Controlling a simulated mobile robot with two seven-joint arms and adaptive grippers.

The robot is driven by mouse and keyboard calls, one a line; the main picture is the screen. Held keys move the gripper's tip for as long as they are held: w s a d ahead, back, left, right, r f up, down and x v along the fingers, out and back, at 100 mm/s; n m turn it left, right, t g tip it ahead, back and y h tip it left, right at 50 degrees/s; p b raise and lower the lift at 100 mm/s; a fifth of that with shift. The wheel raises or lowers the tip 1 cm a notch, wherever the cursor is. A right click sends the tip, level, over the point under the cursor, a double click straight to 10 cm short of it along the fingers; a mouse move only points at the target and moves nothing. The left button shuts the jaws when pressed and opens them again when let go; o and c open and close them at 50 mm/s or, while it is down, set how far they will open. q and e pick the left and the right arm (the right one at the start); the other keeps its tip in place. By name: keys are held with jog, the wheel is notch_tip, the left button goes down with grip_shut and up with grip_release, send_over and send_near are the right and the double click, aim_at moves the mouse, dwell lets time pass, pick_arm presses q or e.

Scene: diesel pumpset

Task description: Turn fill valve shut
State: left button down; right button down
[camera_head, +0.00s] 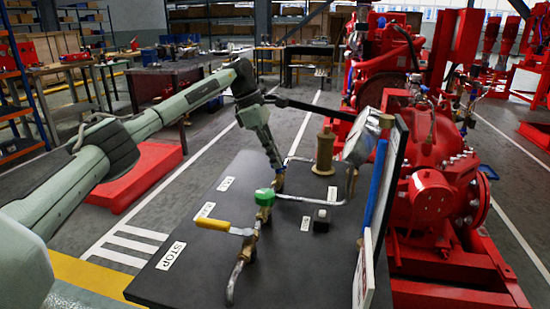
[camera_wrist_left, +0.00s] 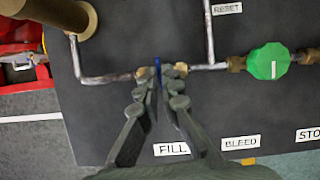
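The fill valve (camera_wrist_left: 158,72) is a small brass valve with a blue lever on a thin metal pipe, above the FILL label (camera_wrist_left: 172,148) in the left wrist view. The lever shows nearly edge-on, between my fingers. My left gripper (camera_wrist_left: 160,92) is closed in on the blue lever, one finger on each side, close to the brass fittings. In the head view my left gripper (camera_head: 279,165) points down at the panel, and its fingers hide most of the valve. My right gripper is in neither view.
The dark panel (camera_head: 190,270) also bears a green-handled valve (camera_head: 264,197), a yellow-handled valve (camera_head: 215,225), a brass-coloured cylinder (camera_head: 324,152) and a black block (camera_head: 321,222). An upright board (camera_head: 386,190) and the red pump (camera_head: 440,180) bound the panel on the right.

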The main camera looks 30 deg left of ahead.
pick_arm(q)
jog(key=shift+m, duration=0.5)
jog(key=c, duration=1.7)
grip_release()
jog(key=shift+a+r, duration=0.1)
jog(key=shift+r, duration=0.05)
jog(key=v, duration=1.1)
jog(key=shift+w+a+r, duration=0.15)
jog(key=shift+a+r, duration=0.05)
jog(key=shift+r, duration=0.15)
